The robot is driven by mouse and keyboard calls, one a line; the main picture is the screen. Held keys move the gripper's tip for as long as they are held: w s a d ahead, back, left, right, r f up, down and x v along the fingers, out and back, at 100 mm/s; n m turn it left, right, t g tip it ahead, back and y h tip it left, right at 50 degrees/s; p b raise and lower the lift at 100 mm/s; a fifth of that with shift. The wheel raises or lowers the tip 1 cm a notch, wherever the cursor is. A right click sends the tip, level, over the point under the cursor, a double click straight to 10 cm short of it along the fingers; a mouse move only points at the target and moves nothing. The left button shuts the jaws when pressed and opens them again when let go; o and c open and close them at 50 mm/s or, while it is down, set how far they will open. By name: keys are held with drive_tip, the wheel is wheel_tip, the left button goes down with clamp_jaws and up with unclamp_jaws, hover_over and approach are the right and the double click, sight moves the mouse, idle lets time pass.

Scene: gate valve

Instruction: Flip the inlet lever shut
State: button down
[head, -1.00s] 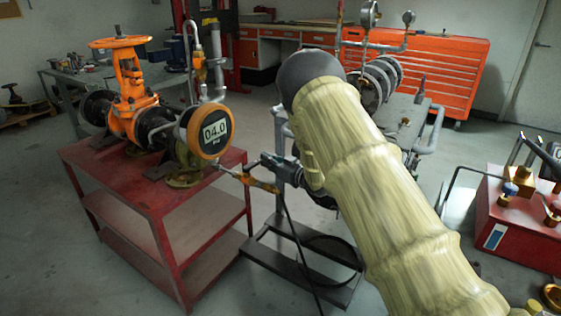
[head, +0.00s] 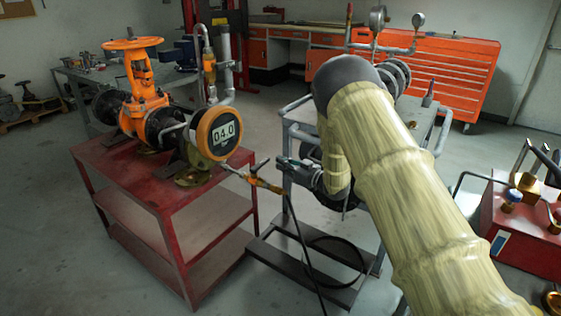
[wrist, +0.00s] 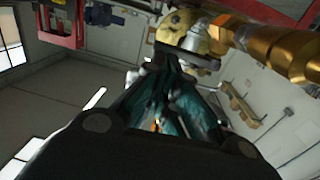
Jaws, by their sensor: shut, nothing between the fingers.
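The inlet valve is a small brass fitting (head: 262,183) on the pipe below the round gauge (head: 218,132), which reads 04.0. A thin dark lever (head: 260,165) stands up from it at a slant. My gripper (head: 281,161) is shut and empty, just right of the lever in the head view; I cannot tell whether it touches it. In the wrist view my dark teal fingers (wrist: 168,62) are together. Brass fittings (wrist: 275,45) show at upper right, with a grey part (wrist: 194,58) close beyond the fingertips.
The orange gate valve (head: 138,90) stands on a red table (head: 128,178). A black hose (head: 306,255) hangs from the brass fitting to a grey frame (head: 280,255). A grey bench with pipes (head: 410,115) stands behind my arm. A red box (head: 525,240) is at right.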

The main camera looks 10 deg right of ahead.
drive_tip(key=v, duration=0.9)
drive_tip(key=s+f+m+g+h, duration=0.1)
drive_tip(key=s+f+m+h, duration=0.2)
drive_tip(key=s+f, duration=0.45)
drive_tip(key=s+f+m+h, duration=0.2)
drive_tip(key=s+f+h, duration=0.15)
drive_tip(key=f, duration=0.75)
drive_tip(key=s+a+f+m+g+h, duration=0.1)
drive_tip(key=s+f+g+h, duration=0.15)
drive_tip(key=s+f, duration=0.55)
drive_tip(key=s+f+m+g+h, duration=0.1)
drive_tip(key=s+f+g, duration=0.3)
drive_tip(key=s, duration=0.9)
drive_tip(key=s+a+f+m+g+h, duration=0.2)
drive_tip(key=s+g, duration=0.5)
drive_tip(key=s, duration=2)
wheel_tip(320, 180, up, 12)
drive_tip(key=p, duration=1.2)
drive_tip(key=shift+a+f+n+t+p, duration=0.2)
drive_tip(key=shift+f+n+t+p, duration=0.05)
drive_tip(key=shift+n+t+p, duration=0.1)
